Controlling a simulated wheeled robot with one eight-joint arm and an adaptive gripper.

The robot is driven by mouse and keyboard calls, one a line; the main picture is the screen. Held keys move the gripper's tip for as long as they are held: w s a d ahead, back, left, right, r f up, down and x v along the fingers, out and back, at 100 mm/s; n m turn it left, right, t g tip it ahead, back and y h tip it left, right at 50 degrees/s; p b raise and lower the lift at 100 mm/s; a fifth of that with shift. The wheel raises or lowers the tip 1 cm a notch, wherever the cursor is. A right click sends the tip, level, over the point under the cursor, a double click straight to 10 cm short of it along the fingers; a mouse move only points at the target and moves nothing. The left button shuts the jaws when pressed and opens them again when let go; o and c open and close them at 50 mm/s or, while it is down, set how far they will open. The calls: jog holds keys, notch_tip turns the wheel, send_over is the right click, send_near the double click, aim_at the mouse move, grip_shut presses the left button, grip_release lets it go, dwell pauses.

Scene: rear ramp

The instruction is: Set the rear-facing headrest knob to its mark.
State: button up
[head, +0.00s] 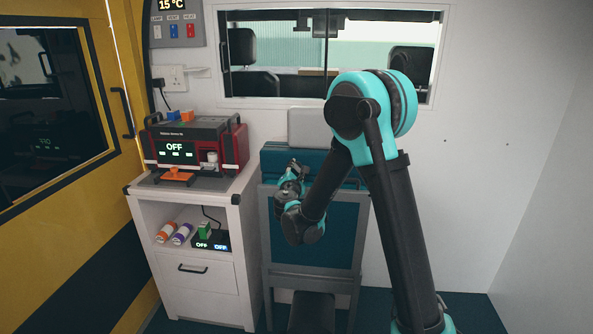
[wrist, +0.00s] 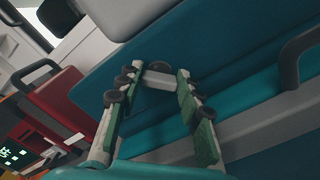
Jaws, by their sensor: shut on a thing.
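The rear-facing seat is teal, with a pale grey headrest (head: 308,125) above its backrest (head: 335,225). In the wrist view the headrest (wrist: 125,15) is at the upper left. A small knob, dark and round with a pale grey bar (wrist: 160,80), sits at the teal seat's side. My gripper (wrist: 160,75) has its two green-padded fingers on either side of this knob, shut on it. In the head view my gripper (head: 292,178) is at the seat's upper left; the knob is hidden there. I cannot make out the mark or the knob's setting.
A red device (head: 195,145) reading OFF stands on a white cabinet (head: 205,290) to the left. Bottles and a small charger (head: 210,240) sit on its shelf. A black handle (wrist: 297,58) is at the right in the wrist view. The floor at the right is clear.

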jog(key=m, duration=0.4)
jog(key=shift+f+m, duration=0.1)
jog(key=shift+m, duration=0.2)
jog(key=shift+d+f+m, duration=0.1)
jog(key=shift+m, duration=1.8)
jog(key=o, duration=1.2)
jog(key=shift+c, duration=0.2)
jog(key=shift+s, duration=0.1)
jog(key=s, duration=1.1)
jog(key=shift+s+a, duration=0.2)
jog(key=shift+s, duration=0.2)
